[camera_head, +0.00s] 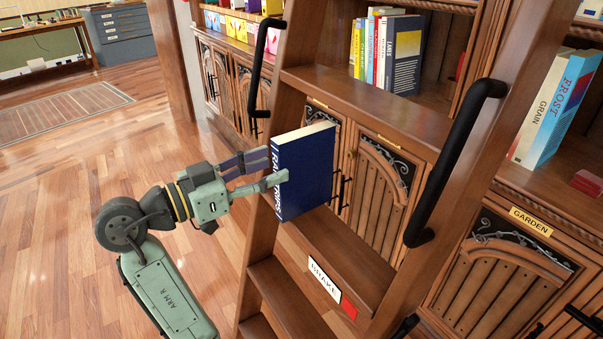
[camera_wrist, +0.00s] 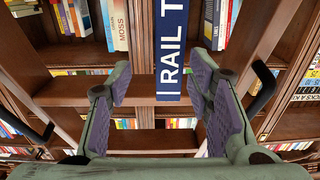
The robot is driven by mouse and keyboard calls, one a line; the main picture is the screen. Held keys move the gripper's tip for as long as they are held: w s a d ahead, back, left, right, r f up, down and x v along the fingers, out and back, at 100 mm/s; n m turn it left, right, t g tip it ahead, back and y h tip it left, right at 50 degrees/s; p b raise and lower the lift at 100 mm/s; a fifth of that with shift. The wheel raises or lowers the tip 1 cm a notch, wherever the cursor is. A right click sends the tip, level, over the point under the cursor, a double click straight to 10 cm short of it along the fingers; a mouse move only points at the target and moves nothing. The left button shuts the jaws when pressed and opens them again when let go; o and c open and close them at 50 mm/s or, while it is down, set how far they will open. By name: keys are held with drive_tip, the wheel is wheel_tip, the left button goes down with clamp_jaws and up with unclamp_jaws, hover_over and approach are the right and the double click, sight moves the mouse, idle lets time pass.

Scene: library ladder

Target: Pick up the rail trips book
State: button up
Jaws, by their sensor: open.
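The rail trips book (camera_head: 305,170) is dark blue with white lettering on its spine. It stands upright on a step of the wooden ladder (camera_head: 345,262). My gripper (camera_head: 273,167) is open at the spine side of the book. In the wrist view the spine (camera_wrist: 172,45) shows between the open fingers of my gripper (camera_wrist: 160,78), nearer the right finger. I cannot tell whether either finger touches it.
Black handrails (camera_head: 455,160) flank the ladder, with shelves of books behind it. A blue and white book (camera_head: 557,108) stands on the right shelf, above a GARDEN label (camera_head: 531,222). A BRAKE sign (camera_head: 324,281) is on a lower step. Open wooden floor (camera_head: 60,225) lies left.

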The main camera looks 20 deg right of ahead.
sight(305, 153)
drive_tip(key=x, duration=0.4)
drive_tip(key=shift+w+d+p, duration=0.1)
drive_tip(key=shift+p, duration=0.3)
drive_tip(key=x, duration=0.1)
drive_tip(key=p+x, duration=0.1)
drive_tip(key=x, duration=0.1)
drive_tip(key=p+x, duration=0.1)
drive_tip(key=x, duration=0.1)
drive_tip(key=shift+w+f, duration=0.3)
drive_tip(key=shift+w, duration=0.1)
clamp_jaws()
